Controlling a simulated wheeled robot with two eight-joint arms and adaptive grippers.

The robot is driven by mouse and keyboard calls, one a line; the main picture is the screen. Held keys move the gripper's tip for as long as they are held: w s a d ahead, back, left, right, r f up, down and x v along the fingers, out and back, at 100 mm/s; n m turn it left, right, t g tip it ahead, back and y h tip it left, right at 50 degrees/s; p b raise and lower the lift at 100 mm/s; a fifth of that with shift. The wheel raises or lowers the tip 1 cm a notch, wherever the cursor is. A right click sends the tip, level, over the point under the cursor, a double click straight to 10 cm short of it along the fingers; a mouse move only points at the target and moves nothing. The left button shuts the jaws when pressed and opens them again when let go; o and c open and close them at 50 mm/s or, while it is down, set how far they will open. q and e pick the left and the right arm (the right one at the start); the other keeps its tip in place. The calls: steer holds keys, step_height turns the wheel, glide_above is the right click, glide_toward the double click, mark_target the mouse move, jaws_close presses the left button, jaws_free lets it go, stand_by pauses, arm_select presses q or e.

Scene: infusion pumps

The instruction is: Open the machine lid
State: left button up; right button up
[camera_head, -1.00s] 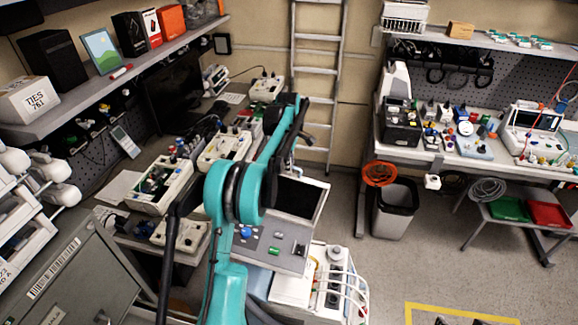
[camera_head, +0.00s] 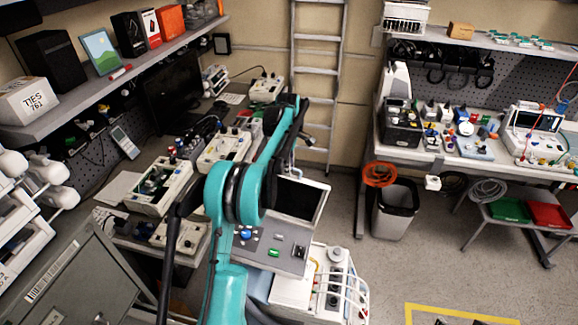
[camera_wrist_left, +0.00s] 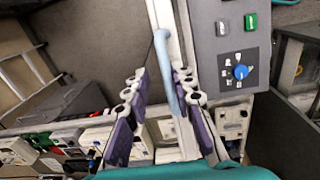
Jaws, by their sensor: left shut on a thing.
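The machine has a dark screen (camera_head: 300,199) above a grey control panel (camera_head: 285,243) with a blue knob (camera_head: 246,235) and a green button. Its white lower body (camera_head: 290,292) carries tubes and dark fittings. In the left wrist view the panel (camera_wrist_left: 221,50) shows at the upper right. A light-blue bar handle (camera_wrist_left: 163,62) runs along the pale edge beside it. My left gripper (camera_wrist_left: 160,76) is shut on this handle, with a purple-padded finger on each side. In the head view my teal left arm covers the machine's left edge and the handle. My right gripper is out of view.
A bench with several devices (camera_head: 163,186) stands close on the left, beside a grey cabinet (camera_head: 75,285). A ladder (camera_head: 316,75) leans at the back wall. A bin (camera_head: 395,210) stands to the right. The floor between the machine and the bin is clear.

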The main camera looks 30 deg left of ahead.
arm_select(q)
step_height(320, 180, up, 12)
steer(key=shift+s, duration=0.25)
stand_by(0.3)
stand_by(0.3)
steer(key=s+d+f+m+t+b, duration=0.3)
steer(key=s+d+f+m+b, duration=0.2)
steer(key=s+d+m+b, duration=0.7)
steer(key=s+d+f+m+t+b, duration=0.1)
steer(key=s+d+f+m+b, duration=0.2)
steer(key=s+f, duration=0.7)
steer(key=s+d+f+m+t+b, duration=0.2)
steer(key=s+d+f+m, duration=0.4)
steer(key=s+f, duration=0.4)
steer(key=shift+s+d+f+t+b, duration=0.15)
steer(key=shift+d+f+t+b, duration=0.1)
steer(key=shift+f+t+b, duration=0.15)
